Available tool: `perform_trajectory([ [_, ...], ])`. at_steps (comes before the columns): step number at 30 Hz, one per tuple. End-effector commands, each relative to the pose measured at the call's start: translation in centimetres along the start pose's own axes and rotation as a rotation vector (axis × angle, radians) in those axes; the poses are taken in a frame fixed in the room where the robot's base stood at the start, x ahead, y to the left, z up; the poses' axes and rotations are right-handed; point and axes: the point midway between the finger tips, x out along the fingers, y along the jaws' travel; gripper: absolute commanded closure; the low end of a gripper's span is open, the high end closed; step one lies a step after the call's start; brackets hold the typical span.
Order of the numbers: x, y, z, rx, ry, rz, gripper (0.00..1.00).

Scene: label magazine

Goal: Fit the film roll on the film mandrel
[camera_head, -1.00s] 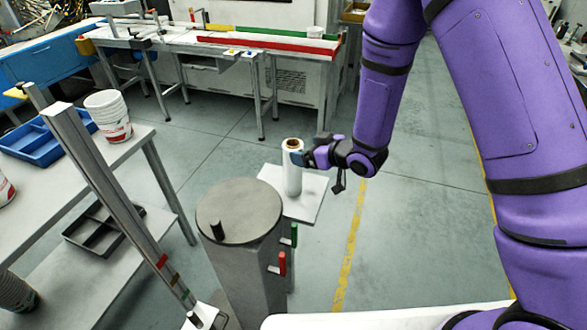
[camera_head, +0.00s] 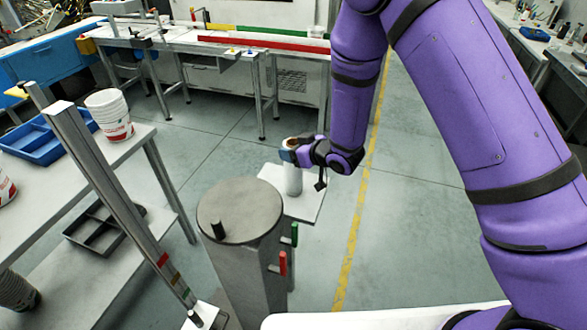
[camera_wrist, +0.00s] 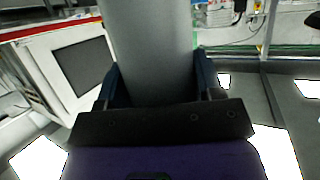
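The film roll (camera_head: 293,180) is a white upright cylinder with a brown core, standing on a small white platform (camera_head: 303,208). My gripper (camera_head: 291,155) is at its upper part, coming in from the right and partly hiding its top. In the wrist view the roll (camera_wrist: 152,50) is a grey cylinder between the two dark blue fingers of my gripper (camera_wrist: 157,82). The fingers lie close along both sides; I cannot tell whether they press on it.
Red and green handles (camera_head: 283,263) stick out from the pedestal's right side. A slanted metal rail (camera_head: 110,185) rises left of it, near a table with a blue tray (camera_head: 40,140) and white buckets (camera_head: 110,115). Open floor lies to the right.

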Motion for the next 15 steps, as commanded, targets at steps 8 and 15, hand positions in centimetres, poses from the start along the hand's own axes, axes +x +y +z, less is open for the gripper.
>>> perform_trajectory([
  [8, -0.01, 0.00, -0.06, 0.000, 0.001, 0.000, 0.91],
  [15, -0.09, 0.02, -0.28, 0.000, 0.002, 0.000, 0.91],
])
